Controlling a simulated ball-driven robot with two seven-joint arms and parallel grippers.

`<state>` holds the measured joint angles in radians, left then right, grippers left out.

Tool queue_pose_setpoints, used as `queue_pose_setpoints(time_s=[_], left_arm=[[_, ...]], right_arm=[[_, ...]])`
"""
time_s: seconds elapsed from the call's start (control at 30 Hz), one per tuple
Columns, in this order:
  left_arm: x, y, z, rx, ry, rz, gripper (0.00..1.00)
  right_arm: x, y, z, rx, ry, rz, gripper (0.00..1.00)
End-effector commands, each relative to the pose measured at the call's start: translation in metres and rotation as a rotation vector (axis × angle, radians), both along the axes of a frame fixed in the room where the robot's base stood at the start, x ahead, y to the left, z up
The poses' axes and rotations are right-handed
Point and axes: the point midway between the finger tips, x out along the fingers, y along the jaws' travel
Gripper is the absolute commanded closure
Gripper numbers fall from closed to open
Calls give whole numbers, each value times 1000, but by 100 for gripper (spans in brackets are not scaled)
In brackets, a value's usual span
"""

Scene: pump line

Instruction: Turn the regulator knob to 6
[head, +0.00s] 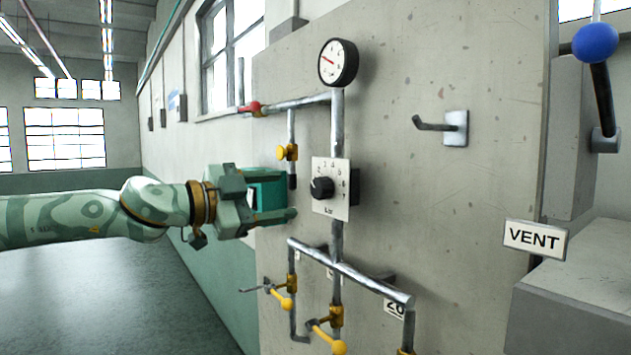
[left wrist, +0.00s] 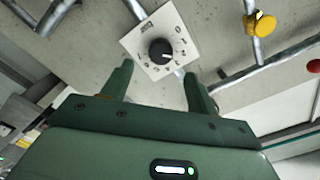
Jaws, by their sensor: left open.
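The regulator knob (head: 321,187) is black and round, on a pale plate (head: 343,207) with numbers in an arc, fixed to the grey panel. In the left wrist view the knob (left wrist: 161,52) is just beyond the fingertips, between them in the picture. A small white mark on it points toward the low numbers; I cannot read the exact setting. My left gripper (head: 289,195) is open and empty, left of the plate and apart from the knob. Its two fingers also show in the left wrist view (left wrist: 158,71). My right gripper is not in view.
A pressure gauge (head: 338,62) stands above the plate on a vertical pipe. A yellow valve handle (head: 282,153) and a red one (head: 250,107) are close to my gripper. Several yellow handles hang below. A hook (head: 434,125), VENT sign (head: 535,239) and blue-ball lever (head: 596,42) are right.

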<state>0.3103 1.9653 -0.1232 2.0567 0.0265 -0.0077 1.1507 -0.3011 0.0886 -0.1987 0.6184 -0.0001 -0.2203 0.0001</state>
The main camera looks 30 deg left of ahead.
Motion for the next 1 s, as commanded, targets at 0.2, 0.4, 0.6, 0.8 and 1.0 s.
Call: queue_pose_setpoints(time_s=[0.2, 0.4, 0.6, 0.8, 1.0], left_arm=[[26, -10, -1, 0, 4, 1, 41], [49, -19, -2, 1, 3, 3, 41], [70, -27, -2, 2, 1, 4, 41], [80, -32, -1, -1, -1, 1, 41], [81, -33, 0, -1, -1, 1, 41]], right_arm=[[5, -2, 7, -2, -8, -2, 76], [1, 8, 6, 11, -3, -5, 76], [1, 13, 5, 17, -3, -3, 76], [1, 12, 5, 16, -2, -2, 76], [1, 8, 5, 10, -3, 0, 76]])
